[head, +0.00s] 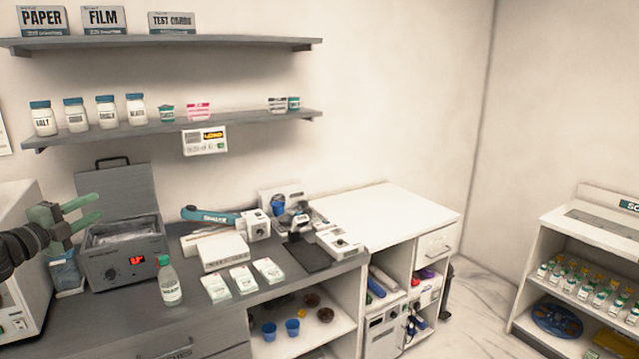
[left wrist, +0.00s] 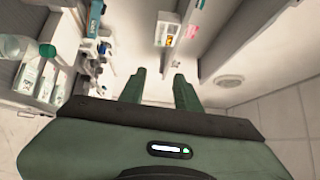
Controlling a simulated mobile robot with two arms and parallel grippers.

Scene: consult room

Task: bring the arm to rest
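My left gripper (head: 88,212) comes in from the left edge of the head view, above the dark counter and in front of the grey box with the raised lid. Its two green fingers are apart with nothing between them. In the left wrist view the fingers (left wrist: 160,92) also stand apart and empty, pointing toward the wall and shelves. My right gripper is in neither view.
The grey box (head: 124,268) with a red display stands on the counter (head: 190,302), with a clear bottle (head: 168,281) beside it. Two wall shelves (head: 240,122) hold jars and boxes. The white cabinet top (head: 385,213) is bare. A stocked rack (head: 590,235) stands right.

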